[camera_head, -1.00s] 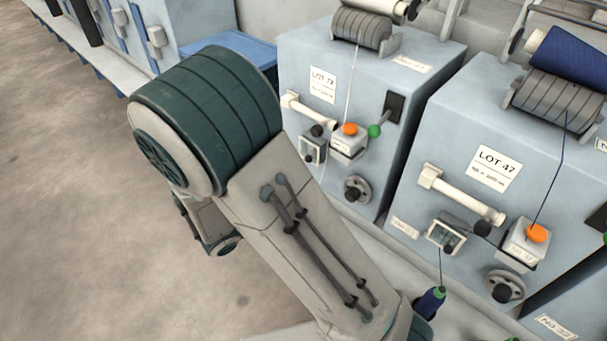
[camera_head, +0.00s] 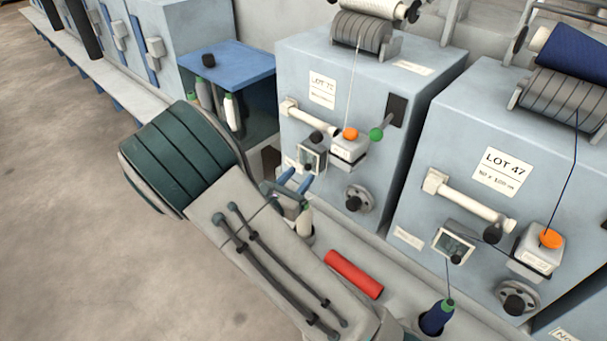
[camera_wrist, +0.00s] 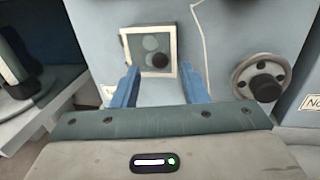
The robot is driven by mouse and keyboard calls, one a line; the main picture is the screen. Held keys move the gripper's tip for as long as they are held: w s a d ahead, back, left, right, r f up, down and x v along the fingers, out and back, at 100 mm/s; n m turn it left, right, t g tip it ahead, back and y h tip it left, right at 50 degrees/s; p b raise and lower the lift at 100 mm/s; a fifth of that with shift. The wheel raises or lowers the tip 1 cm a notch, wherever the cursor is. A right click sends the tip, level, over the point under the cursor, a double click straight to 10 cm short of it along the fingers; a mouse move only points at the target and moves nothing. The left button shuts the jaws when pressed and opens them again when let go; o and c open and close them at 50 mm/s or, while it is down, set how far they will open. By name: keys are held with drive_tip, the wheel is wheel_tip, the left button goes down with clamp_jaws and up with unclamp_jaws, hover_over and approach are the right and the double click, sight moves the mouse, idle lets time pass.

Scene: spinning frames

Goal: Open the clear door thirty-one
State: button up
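A small clear door (camera_head: 312,156) with a pale frame and a dark knob sits on the front of the left blue-grey machine. It looks shut. In the wrist view the clear door (camera_wrist: 147,44) is straight ahead, its black knob (camera_wrist: 160,60) at the lower right. My gripper (camera_wrist: 158,69) is open and empty. Its blue fingers point at the door, with the knob between the tips in the picture; I cannot tell the remaining distance. My gripper (camera_head: 295,178) is just below the door in the head view. A similar clear door (camera_head: 453,245) is on the LOT 47 machine. I cannot read number thirty-one.
A red cylinder (camera_head: 354,274) and a dark blue bobbin (camera_head: 437,317) are on the ledge below.

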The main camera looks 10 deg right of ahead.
sight(305, 163)
drive_tip(key=shift+x, duration=1.35)
clamp_jaws()
drive_tip(key=shift+a, duration=0.15)
